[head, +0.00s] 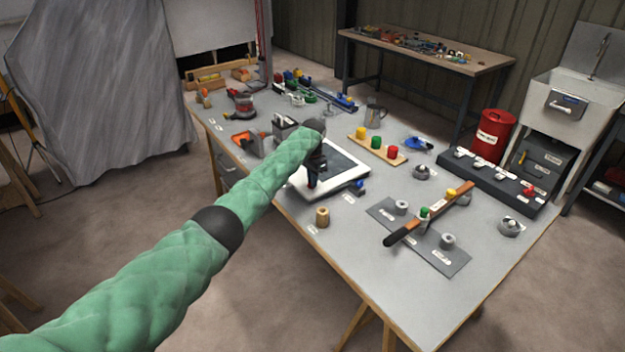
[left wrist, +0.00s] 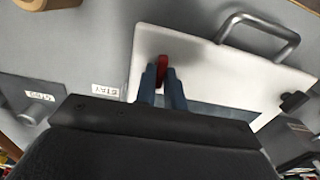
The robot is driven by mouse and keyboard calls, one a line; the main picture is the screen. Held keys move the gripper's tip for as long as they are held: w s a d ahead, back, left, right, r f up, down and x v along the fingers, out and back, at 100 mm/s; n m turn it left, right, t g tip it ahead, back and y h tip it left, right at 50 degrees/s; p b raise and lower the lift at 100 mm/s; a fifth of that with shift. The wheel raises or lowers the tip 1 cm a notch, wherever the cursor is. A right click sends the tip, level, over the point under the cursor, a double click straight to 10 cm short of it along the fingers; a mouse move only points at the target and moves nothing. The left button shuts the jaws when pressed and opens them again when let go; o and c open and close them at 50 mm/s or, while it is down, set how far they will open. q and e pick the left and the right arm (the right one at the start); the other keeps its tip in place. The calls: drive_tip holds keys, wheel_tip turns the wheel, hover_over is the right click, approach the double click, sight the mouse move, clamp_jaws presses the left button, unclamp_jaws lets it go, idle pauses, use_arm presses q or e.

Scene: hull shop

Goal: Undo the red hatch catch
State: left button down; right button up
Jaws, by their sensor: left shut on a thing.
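The hatch (head: 341,162) is a white frame with a dark pane, lying on the grey bench in the middle of the head view. It also fills the right of the left wrist view (left wrist: 205,62). The red catch (left wrist: 162,66) stands on the frame near one corner. My left gripper (left wrist: 162,84) is shut on it, with the blue fingers on either side. In the head view my left gripper (head: 312,183) is over the hatch's near left side and hides the catch. A grey bar handle (left wrist: 262,30) and a black catch (left wrist: 293,102) are also on the frame.
A wooden cylinder (head: 322,217) stands close in front of the hatch. A board with yellow, green and red knobs (head: 378,150) lies behind it. A long brown-handled bar (head: 430,214) lies across a grey plate to the right.

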use_arm(q)
drive_tip(key=shift+n, duration=0.3)
drive_tip(key=shift+n+p, duration=0.8)
drive_tip(key=shift+n, duration=0.7)
drive_tip(key=n+p, duration=0.2)
drive_tip(key=n, duration=0.3)
drive_tip(key=shift+n, duration=0.3)
drive_tip(key=n+p, duration=0.1)
drive_tip(key=n, duration=0.5)
drive_tip(key=shift+n+p, duration=0.35)
drive_tip(key=shift+n, duration=1.05)
use_arm(e)
drive_tip(key=s+d+f, duration=0.4)
drive_tip(key=s+f, duration=0.2)
drive_tip(key=f, duration=0.2)
drive_tip(key=shift+s+f, duration=0.2)
drive_tip(key=shift+f, duration=0.05)
drive_tip(key=shift+w, duration=0.1)
